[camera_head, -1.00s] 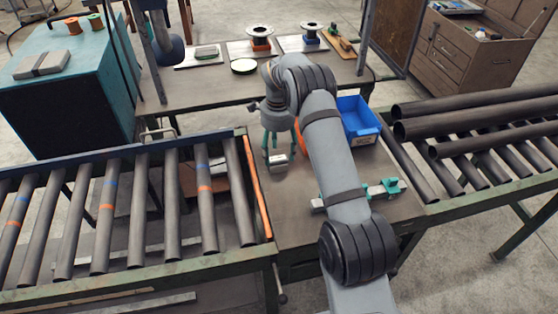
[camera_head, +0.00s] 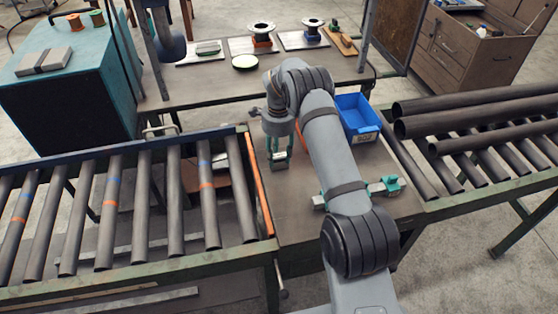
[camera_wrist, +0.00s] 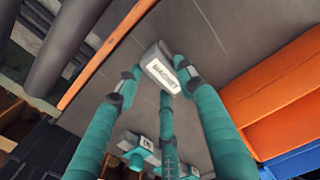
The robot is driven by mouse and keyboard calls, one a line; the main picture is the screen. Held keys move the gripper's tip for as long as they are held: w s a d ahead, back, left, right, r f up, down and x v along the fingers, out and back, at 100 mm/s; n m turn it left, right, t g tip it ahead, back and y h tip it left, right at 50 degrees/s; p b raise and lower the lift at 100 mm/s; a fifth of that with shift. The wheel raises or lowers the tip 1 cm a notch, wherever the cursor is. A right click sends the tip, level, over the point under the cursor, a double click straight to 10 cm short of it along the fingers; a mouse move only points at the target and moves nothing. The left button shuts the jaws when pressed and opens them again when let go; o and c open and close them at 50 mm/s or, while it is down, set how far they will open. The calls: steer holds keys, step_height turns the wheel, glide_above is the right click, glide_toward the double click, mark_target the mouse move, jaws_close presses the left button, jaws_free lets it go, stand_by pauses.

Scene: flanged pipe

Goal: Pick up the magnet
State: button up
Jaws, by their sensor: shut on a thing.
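The magnet (camera_wrist: 160,69) is a small pale grey block with a white printed label, seen in the wrist view. My gripper (camera_wrist: 154,76) has teal padded fingers that are shut on it, with fingertips on both sides. In the head view my gripper (camera_head: 279,154) points down at the table, left of my arm's forearm. The magnet (camera_head: 279,166) shows there only as a small grey shape low between the fingers. I cannot tell whether it still touches the table.
The grey worktable (camera_head: 300,210) has bare room around the magnet. A blue bin (camera_head: 357,118) stands behind my arm. A grey and teal clamp (camera_head: 385,188) lies to the right. An orange-edged pipe rack (camera_head: 259,185) borders the left, and long pipes (camera_head: 470,125) lie right.

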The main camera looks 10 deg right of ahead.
mark_target(279, 159)
steer(key=c, duration=0.7)
jaws_close()
steer(key=shift+w+r+b, duration=0.1)
steer(key=shift+r+b, duration=0.25)
steer(key=shift+r, duration=0.05)
steer(key=r+b, duration=0.1)
steer(key=s+r+b, duration=0.1)
steer(key=r, duration=0.1)
steer(key=shift+r, duration=0.2)
steer(key=s+d+r+b, duration=0.2)
steer(key=s+r+b, duration=0.3)
steer(key=s, duration=0.5)
steer(key=shift+s+r, duration=0.3)
steer(key=shift+r, duration=0.6)
steer(key=shift+d, duration=0.1)
steer(key=o, duration=0.9)
jaws_free()
steer(key=c, duration=0.5)
